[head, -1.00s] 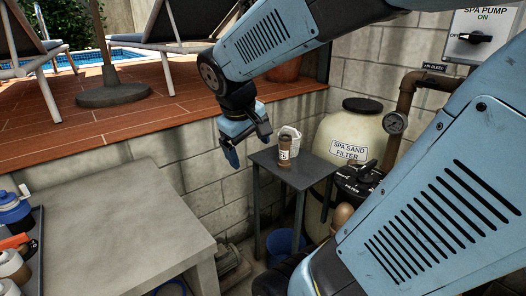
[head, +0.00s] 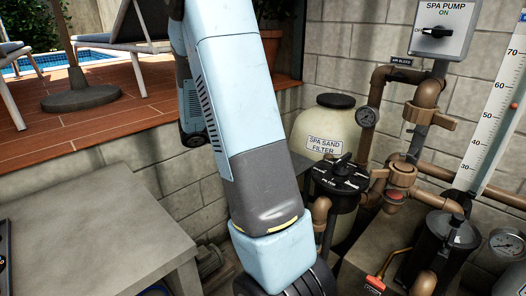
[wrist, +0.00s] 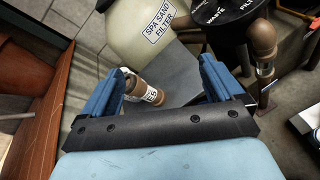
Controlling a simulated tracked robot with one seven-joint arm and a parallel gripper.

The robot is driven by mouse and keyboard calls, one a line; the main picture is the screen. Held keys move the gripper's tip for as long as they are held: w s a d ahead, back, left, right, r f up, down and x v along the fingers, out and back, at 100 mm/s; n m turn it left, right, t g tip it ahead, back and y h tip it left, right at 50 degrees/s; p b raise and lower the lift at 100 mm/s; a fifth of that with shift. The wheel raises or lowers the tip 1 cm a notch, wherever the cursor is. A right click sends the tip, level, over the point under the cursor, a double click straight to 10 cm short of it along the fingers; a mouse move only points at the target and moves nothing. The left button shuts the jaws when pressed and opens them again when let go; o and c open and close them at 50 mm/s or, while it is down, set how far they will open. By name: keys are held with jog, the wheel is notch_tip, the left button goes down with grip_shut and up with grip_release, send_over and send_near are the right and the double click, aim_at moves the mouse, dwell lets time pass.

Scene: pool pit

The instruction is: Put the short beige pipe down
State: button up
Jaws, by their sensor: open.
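In the wrist view my gripper (wrist: 163,66) is open, its two blue fingers wide apart with nothing clasped between them. A short brownish-beige cylinder with a pale label (wrist: 148,92) shows beyond the left finger, on the dark grey small table (wrist: 178,80). It looks like the short beige pipe, but I cannot be sure. The left finger partly covers the view near it, and I cannot tell whether they touch.
The cream spa sand filter (head: 333,128) stands behind the small table. A grey concrete bench (head: 95,225) is at the left, below the tiled deck (head: 130,105).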

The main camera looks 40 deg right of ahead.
jog(key=w+d+f+n+t+h, duration=0.3)
jog(key=w+d+f+n+t, duration=0.25)
jog(key=w+f+n, duration=0.55)
jog(key=shift+m, duration=0.7)
jog(key=x, duration=1.3)
jog(key=shift+w+d+f, duration=0.1)
jog(key=shift+d+f, duration=0.05)
grip_shut()
